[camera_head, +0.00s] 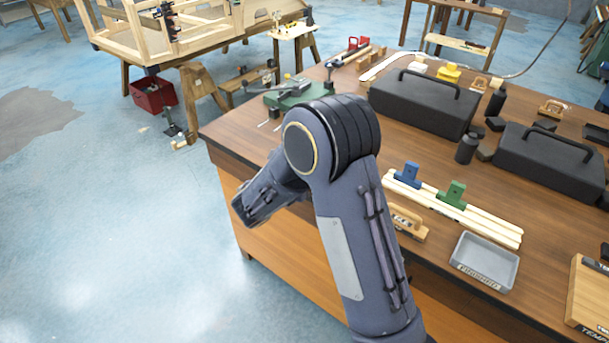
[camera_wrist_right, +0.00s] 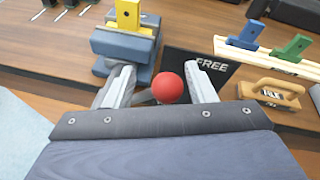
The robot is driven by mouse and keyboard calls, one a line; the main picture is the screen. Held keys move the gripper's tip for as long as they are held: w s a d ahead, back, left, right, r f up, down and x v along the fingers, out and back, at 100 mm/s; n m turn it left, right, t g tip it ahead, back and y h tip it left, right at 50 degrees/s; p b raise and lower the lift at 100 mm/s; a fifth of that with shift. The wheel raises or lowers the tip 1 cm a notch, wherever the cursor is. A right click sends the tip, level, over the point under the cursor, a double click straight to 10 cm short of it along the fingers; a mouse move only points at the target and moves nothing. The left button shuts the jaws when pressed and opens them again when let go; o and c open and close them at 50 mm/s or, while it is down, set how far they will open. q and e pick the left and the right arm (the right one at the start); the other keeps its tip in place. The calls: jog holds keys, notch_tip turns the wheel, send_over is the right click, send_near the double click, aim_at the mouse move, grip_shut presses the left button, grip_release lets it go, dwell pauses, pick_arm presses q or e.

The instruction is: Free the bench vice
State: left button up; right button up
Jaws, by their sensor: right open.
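In the right wrist view a blue vice (camera_wrist_right: 122,42) stands at the edge of the wooden bench, with a yellow block (camera_wrist_right: 128,14) at its top. A red ball knob (camera_wrist_right: 168,88) shows between the two light grey fingers of my right gripper (camera_wrist_right: 162,84). The fingers are open, with gaps visible on both sides of the knob. A dark board lettered "FREE" (camera_wrist_right: 208,66) lies behind the right finger. In the head view my right arm reaches over the bench's front edge and hides the vice. My left gripper is not in view.
On the bench (camera_head: 232,133) are two black cases (camera_head: 425,103), pale strips with a blue clamp (camera_head: 408,175) and a green clamp (camera_head: 452,194), a wooden-handled tool (camera_head: 408,222) and a grey tray (camera_head: 484,262).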

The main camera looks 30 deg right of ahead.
jog(key=b+v, duration=0.1)
jog(key=v, duration=0.5)
jog(key=shift+a, duration=0.1)
jog(key=s+d+m+g+y, duration=0.2)
jog(key=s+m+g+y, duration=0.1)
jog(key=s+m, duration=0.4)
jog(key=s+d+m+g+y, duration=0.35)
jog(key=s+m, duration=0.25)
jog(key=s, duration=0.3)
jog(key=s+a+r+m+t+y, duration=0.4)
jog(key=s+a+m+y, duration=0.5)
jog(key=m, duration=0.6)
jog(key=shift+s+a+t, duration=0.55)
jog(key=shift+s+a, duration=0.6)
jog(key=shift+s, duration=0.05)
